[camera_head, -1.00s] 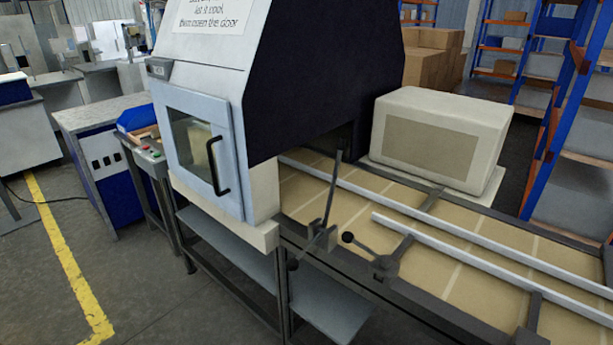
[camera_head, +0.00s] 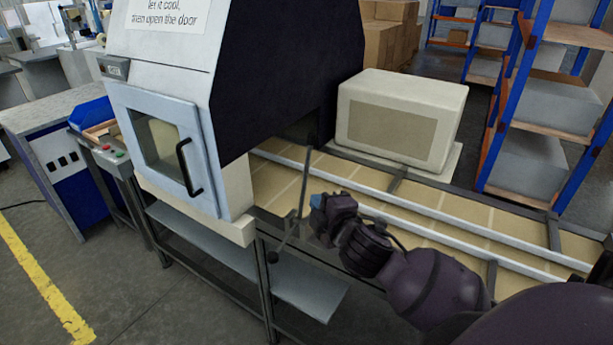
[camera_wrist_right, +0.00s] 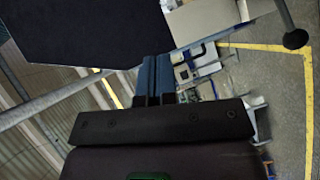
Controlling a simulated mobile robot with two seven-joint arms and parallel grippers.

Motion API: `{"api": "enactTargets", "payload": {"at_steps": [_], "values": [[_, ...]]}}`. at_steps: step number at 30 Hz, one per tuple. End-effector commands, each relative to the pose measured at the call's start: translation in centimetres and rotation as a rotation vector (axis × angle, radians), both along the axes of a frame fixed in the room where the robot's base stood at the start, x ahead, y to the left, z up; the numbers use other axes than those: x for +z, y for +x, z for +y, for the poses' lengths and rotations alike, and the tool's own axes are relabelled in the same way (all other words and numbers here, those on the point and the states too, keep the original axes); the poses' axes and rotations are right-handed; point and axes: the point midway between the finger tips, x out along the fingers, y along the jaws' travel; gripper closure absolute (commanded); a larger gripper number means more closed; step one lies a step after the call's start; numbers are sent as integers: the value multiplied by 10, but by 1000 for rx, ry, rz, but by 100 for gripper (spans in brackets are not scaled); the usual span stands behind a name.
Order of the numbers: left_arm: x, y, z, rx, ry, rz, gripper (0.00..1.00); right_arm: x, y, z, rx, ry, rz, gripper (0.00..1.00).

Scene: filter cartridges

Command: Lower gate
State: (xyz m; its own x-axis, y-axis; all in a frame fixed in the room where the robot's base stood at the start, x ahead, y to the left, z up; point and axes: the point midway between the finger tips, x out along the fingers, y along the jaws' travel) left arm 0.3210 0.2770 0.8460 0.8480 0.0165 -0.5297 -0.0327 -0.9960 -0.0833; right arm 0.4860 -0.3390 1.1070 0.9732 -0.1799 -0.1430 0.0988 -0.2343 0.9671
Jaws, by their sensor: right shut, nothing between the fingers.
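A thin dark upright bar (camera_head: 305,185), which looks like the gate arm, stands raised and slightly tilted at the conveyor's near edge, beside the machine's opening. A lever with a black ball knob (camera_head: 272,257) slants down from its foot. The ball knob also shows in the right wrist view (camera_wrist_right: 295,39), at upper right. My right gripper (camera_head: 317,204) is shut and empty, its blue fingertips close to the bar's right side. I cannot tell whether they touch. In the right wrist view the fingers (camera_wrist_right: 152,76) are together with nothing between. My left gripper is out of view.
The white machine with a closed glass door (camera_head: 168,150) stands left of the bar. The conveyor (camera_head: 440,205) with metal rails runs to the right. A beige box-shaped unit (camera_head: 400,118) stands behind it. A shelf (camera_head: 290,285) lies under the conveyor.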

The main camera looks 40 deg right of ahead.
Motion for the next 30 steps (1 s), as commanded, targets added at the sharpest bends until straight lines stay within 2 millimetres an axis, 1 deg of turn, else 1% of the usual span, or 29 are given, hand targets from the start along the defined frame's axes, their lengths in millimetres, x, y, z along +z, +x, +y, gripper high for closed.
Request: {"api": "enactTargets", "payload": {"at_steps": [7, 11, 14, 27, 30], "values": [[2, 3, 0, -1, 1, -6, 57, -1, 1, 0, 1, 3, 0, 100], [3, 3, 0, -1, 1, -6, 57, -2, 10, -2, 1, 3, -1, 100], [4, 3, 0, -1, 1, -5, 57, -3, 24, -4, 2, 3, -1, 100], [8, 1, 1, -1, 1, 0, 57, -14, 98, -17, 0, 5, 0, 100], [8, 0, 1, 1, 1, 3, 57, -19, 106, -30, -1, 2, 3, 100]]}}
